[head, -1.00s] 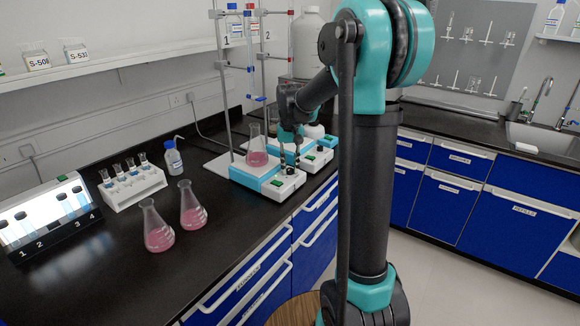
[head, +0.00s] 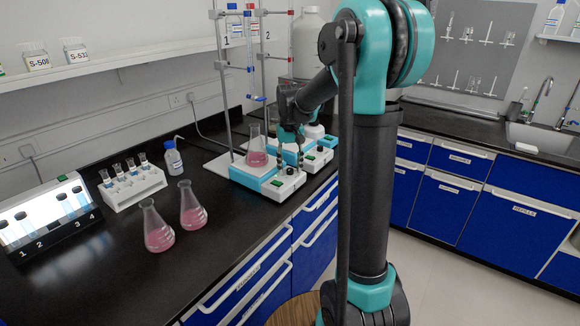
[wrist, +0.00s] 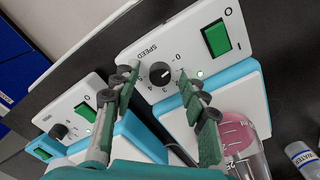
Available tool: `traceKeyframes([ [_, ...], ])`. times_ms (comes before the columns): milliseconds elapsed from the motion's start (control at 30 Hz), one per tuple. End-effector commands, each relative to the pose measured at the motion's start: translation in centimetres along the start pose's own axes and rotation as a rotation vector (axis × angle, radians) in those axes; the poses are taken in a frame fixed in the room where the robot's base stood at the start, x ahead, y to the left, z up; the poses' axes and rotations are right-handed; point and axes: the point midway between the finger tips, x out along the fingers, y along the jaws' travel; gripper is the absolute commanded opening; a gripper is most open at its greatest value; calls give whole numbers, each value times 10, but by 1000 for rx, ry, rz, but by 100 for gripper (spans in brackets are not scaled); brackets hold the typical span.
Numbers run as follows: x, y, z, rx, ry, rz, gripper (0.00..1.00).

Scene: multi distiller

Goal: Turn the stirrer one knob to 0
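The first stirrer (head: 246,172) is a white and light-blue box on the bench, with a pink flask (head: 257,152) on its plate. Its black knob (wrist: 160,73) sits on the white front panel under the word SPEED, in a ring of numbers including 0, 3 and 4. I cannot tell clearly which number it points to. My gripper (wrist: 157,73) is open, with one fingertip on each side of the knob and visible space between. In the head view my gripper (head: 291,157) is above the knob (head: 290,171).
A second stirrer (head: 318,157) stands just behind; in the wrist view its knob (wrist: 57,131) is at lower left. A green switch (wrist: 216,38) and a lit lamp are beside the first knob. Two pink flasks (head: 158,238) (head: 191,212) stand on the bench at left.

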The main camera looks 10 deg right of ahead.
Motion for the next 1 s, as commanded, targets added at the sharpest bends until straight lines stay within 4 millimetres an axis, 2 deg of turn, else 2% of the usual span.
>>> traceKeyframes([
  [200, -2, 0, 0, 0, 0, 0, 44],
  [333, -13, 0, 0, 0, 0, 0, 44],
  [700, -85, 0, 0, 0, 0, 0, 44],
  [833, -104, 0, 0, 0, 0, 0, 44],
  [1000, -118, 0, 0, 0, 0, 0, 44],
])
